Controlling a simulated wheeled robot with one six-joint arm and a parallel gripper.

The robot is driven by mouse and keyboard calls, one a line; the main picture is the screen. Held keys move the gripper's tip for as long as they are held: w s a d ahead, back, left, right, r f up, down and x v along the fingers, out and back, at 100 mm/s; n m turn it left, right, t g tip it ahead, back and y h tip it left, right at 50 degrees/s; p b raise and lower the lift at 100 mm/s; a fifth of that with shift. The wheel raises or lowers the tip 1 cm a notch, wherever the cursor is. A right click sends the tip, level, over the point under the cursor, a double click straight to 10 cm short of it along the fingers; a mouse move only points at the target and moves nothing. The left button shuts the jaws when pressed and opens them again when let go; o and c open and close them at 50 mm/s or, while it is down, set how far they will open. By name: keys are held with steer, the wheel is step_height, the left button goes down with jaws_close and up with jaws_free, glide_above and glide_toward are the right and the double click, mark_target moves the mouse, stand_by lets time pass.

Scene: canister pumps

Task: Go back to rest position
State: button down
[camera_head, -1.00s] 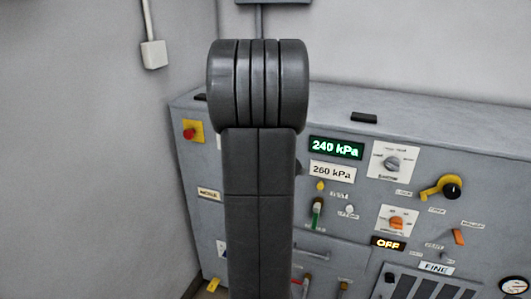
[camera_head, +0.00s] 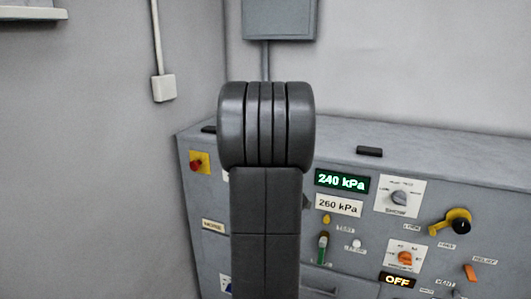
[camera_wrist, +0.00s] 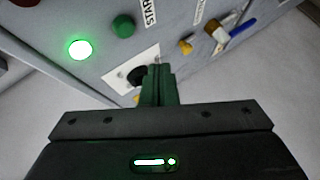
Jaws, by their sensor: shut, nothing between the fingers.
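My gripper (camera_wrist: 160,75) shows in the wrist view with its narrow green fingers together and nothing between them. A panel with a lit green lamp (camera_wrist: 80,49), a green button (camera_wrist: 123,26) and a black knob on a white plate (camera_wrist: 122,73) lies beyond the fingers. I cannot tell whether the fingertips touch the knob, since they overlap it in the picture. In the head view my own dark arm stands upright in front of the grey control console (camera_head: 210,262), and my gripper is out of sight.
The console carries a green 240 kPa display (camera_head: 341,181), a red button on yellow (camera_head: 198,162), a yellow lever (camera_head: 449,221) and an orange knob (camera_head: 404,258). A small black block (camera_head: 369,151) lies on top. A grey wall box (camera_head: 279,18) hangs behind.

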steer(key=shift+s+a+b, duration=0.3)
steer(key=shift+s, duration=0.45)
steer(key=shift+s+a+b, duration=0.25)
steer(key=shift+s+a, duration=0.05)
steer(key=shift+s, duration=0.4)
steer(key=shift+s+a+b, duration=0.3)
steer(key=shift+s, duration=0.45)
